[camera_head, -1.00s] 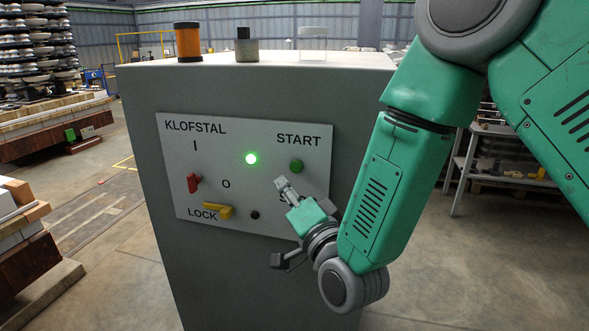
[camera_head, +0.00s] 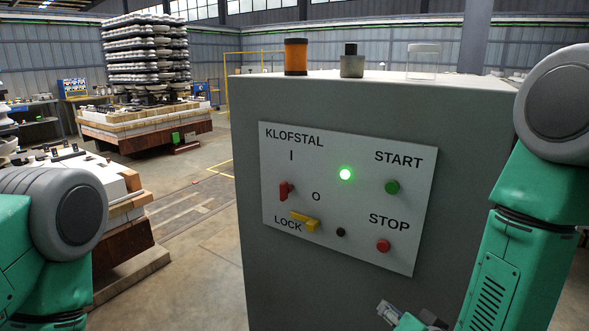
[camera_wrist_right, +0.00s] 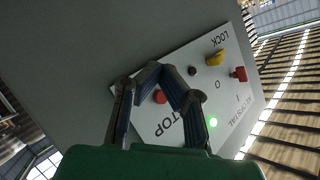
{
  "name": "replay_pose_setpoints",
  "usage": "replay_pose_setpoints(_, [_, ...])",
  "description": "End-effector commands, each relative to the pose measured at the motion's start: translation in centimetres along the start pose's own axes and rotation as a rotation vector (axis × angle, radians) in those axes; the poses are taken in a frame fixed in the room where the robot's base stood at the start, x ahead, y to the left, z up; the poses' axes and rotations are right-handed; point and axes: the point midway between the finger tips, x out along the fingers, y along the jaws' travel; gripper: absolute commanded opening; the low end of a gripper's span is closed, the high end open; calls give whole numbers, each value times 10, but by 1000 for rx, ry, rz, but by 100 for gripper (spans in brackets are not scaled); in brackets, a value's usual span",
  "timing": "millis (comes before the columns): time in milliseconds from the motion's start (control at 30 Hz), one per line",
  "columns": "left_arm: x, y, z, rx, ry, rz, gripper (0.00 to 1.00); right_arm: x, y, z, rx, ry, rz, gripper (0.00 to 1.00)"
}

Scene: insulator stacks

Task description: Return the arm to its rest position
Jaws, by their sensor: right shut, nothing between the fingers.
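My right arm (camera_head: 500,265) comes down the right side of the head view. Its gripper (camera_head: 388,312) shows only in part at the bottom edge, below the control panel (camera_head: 350,255) and apart from it. In the wrist view the right gripper (camera_wrist_right: 152,72) has its fingertips together with nothing between them, and the panel (camera_wrist_right: 215,95) lies beyond it. My left arm (camera_head: 50,240) shows at the lower left of the head view; its gripper is out of view.
The grey cabinet (camera_head: 470,120) carries the panel, with a lit green lamp (camera_head: 345,174), START button (camera_head: 392,187), STOP button (camera_head: 383,246), red switch (camera_head: 285,191) and yellow lock (camera_head: 306,221). An orange beacon (camera_head: 296,56) stands on top. Insulator stacks (camera_head: 147,55) stand at the left.

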Motion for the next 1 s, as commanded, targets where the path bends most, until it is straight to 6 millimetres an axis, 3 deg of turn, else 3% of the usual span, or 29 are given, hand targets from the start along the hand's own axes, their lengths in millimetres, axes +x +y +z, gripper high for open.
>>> replay_pose_setpoints(33, [8,0,0,0,0,0,82,-6,32,32,-52,-88,70,0])
replay_pose_setpoints(200, [22,0,1,0,0,0,82,-51,120,118,-232,-399,268,0])
replay_pose_setpoints(300, [29,0,2,0,0,0,82,-90,167,163,-326,-597,361,0])
replay_pose_setpoints(433, [38,0,2,0,0,0,82,-144,212,204,-420,-831,445,0])
replay_pose_setpoints(500, [40,0,2,0,0,0,82,-168,228,218,-455,-930,472,0])
replay_pose_setpoints(633, [43,0,2,0,0,0,82,-198,243,232,-491,-1046,499,0])
replay_pose_setpoints(900, [43,0,2,0,0,0,82,-207,247,234,-501,-1081,505,0])
replay_pose_setpoints(1000, [43,0,2,0,0,0,47,-207,247,234,-500,-1080,505,0])
